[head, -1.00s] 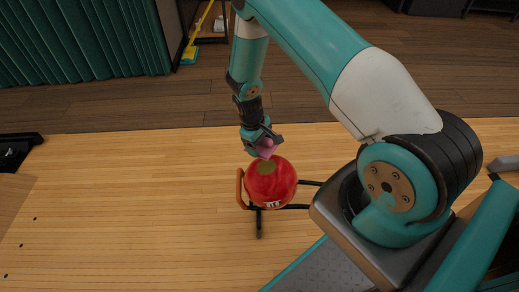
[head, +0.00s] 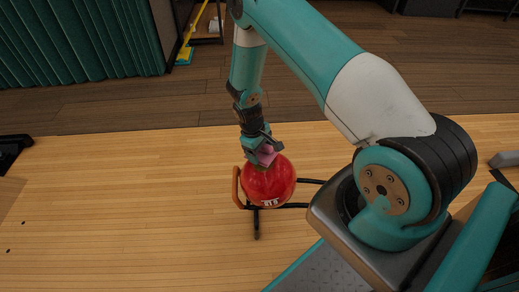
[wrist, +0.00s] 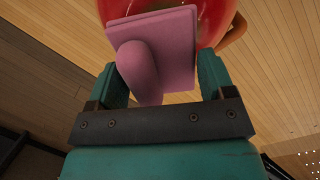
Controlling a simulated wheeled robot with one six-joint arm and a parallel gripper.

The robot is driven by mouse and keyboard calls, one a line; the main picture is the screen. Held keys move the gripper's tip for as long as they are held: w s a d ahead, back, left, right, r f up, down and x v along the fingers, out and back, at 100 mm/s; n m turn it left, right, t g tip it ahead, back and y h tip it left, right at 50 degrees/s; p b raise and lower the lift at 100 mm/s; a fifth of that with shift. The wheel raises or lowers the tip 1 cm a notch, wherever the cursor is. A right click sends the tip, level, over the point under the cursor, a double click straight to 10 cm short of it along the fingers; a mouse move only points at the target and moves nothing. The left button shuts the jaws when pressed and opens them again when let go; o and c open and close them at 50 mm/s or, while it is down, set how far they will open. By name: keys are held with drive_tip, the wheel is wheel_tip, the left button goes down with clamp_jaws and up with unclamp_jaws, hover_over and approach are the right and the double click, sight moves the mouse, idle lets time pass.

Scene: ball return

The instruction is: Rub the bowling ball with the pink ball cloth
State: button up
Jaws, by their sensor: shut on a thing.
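The red bowling ball (head: 270,186) rests on a low stand with an orange-brown rim and black legs, in the middle of the head view. It carries white lettering low on its front. The pink ball cloth (head: 266,154) is in my gripper (head: 262,150), at the top of the ball. In the wrist view the cloth (wrist: 166,50) is a flat pink pad with a rounded grip between my fingers, and the red ball (wrist: 215,15) shows right behind it. The pad appears to be against the ball; the exact contact is hidden.
The stand (head: 237,188) has black rails running right, towards my base. Wooden lane floor around the ball is clear. A yellow-handled mop (head: 186,52) stands at the back by the green curtain (head: 80,40). A dark object (head: 14,148) lies at the far left.

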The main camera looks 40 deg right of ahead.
sight(262, 159)
drive_tip(key=shift+s+d+f+b, duration=0.15)
drive_tip(key=shift+f+b, duration=0.45)
drive_tip(key=shift+f, duration=0.4)
idle(0.3)
drive_tip(key=shift+s+a+r+p, duration=0.15)
drive_tip(key=shift+s+a+p, duration=0.6)
drive_tip(key=shift+s, duration=0.25)
drive_tip(key=shift+w+d+f+b, duration=0.2)
drive_tip(key=shift+w+d+b, duration=0.45)
drive_tip(key=shift+w, duration=0.4)
drive_tip(key=shift+s+a+r+p, duration=0.1)
drive_tip(key=shift+s+a+p, duration=0.3)
drive_tip(key=shift+s, duration=0.15)
drive_tip(key=shift+s+a+r+p, duration=0.1)
drive_tip(key=shift+s+a+p, duration=0.15)
drive_tip(key=shift+s+p, duration=0.25)
drive_tip(key=shift+w+d+f+b, duration=0.25)
drive_tip(key=shift+w+d+b, duration=0.45)
drive_tip(key=shift+w, duration=0.3)
drive_tip(key=shift+s+a+r+p, duration=0.1)
drive_tip(key=shift+s+a+p, duration=0.3)
drive_tip(key=shift+s, duration=0.15)
drive_tip(key=shift+s+a+r+p, duration=0.1)
drive_tip(key=shift+s+a+p, duration=0.25)
drive_tip(key=shift+s, duration=0.2)
drive_tip(key=shift+f, duration=0.1)
